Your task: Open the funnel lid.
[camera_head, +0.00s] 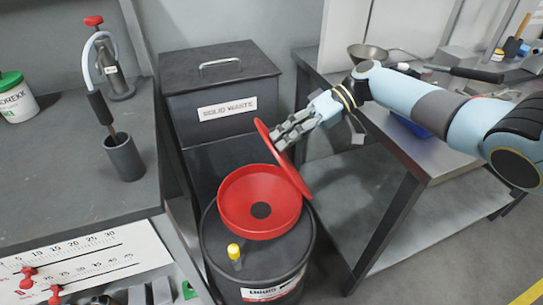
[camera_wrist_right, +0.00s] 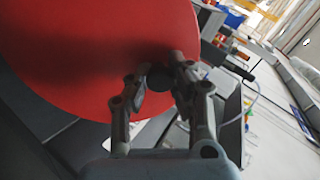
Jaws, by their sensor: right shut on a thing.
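A red funnel (camera_head: 240,207) with a dark hole sits on top of a dark drum (camera_head: 300,250) in the middle of the head view. Its red lid (camera_head: 290,172) stands tilted up at the funnel's right side, so the funnel's inside shows. My right gripper (camera_head: 282,138) is at the upper part of the lid, shut on a dark round knob. In the right wrist view, the lid (camera_wrist_right: 100,50) fills the upper left and the knob (camera_wrist_right: 160,76) is between the fingers of my right gripper (camera_wrist_right: 162,85). My left gripper is not in view.
A dark solid waste bin (camera_head: 220,90) stands behind the drum. A yellow-capped fitting (camera_head: 234,251) rises from the drum top. A grey workbench (camera_head: 70,180) is at left and a metal table (camera_head: 440,160) at right, below my right arm.

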